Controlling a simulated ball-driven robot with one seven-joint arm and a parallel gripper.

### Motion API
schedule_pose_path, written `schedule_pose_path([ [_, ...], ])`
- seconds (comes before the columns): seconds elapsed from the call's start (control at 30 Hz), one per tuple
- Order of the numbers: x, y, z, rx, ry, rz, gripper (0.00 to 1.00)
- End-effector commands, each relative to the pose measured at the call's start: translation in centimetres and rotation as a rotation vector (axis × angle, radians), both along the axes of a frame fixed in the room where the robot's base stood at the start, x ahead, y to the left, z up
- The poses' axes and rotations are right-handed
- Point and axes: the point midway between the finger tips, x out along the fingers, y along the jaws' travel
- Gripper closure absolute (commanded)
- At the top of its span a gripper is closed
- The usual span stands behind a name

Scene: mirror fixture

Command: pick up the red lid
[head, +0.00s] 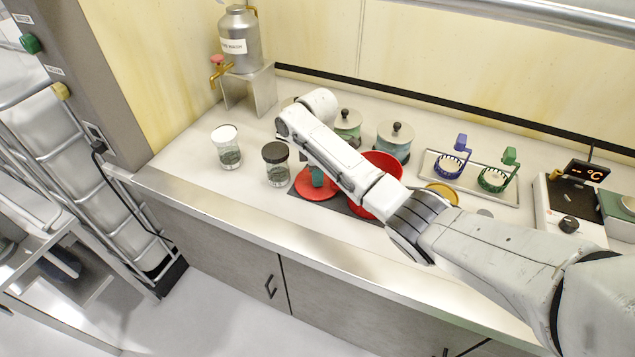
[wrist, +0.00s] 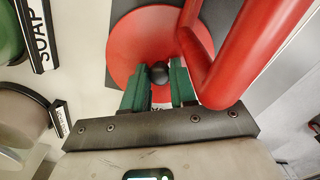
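The red lid (head: 308,192) lies on a dark mat at the counter's front, left of the red bowl. In the wrist view the lid (wrist: 126,50) fills the upper middle, with its round black knob (wrist: 159,72) facing the camera. My gripper (head: 317,177) is over the lid, pointing down. In the wrist view its green fingers (wrist: 160,78) stand on either side of the knob, very close to it. I cannot tell whether they touch it. My arm hides part of the lid's surroundings in the head view.
The red bowl (head: 388,161) stands right beside the lid; its rim (wrist: 232,55) passes close to my right finger. A dark-lidded jar (head: 277,170) and a white-lidded jar (head: 228,155) stand left. Several lidded pots are behind. The counter's front strip is clear.

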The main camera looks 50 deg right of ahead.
Motion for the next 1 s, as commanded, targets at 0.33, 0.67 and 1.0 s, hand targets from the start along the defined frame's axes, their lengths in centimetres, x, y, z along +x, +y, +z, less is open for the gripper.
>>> schedule_pose_path([
  [0.33,0.01,-0.01,0.02,0.0,0.0,0.0,1.0],
  [0.67,0.03,0.04,0.08,0.0,0.0,0.0,1.0],
  [1.0,0.26,0.65,0.42,0.0,0.0,0.002,1.0],
])
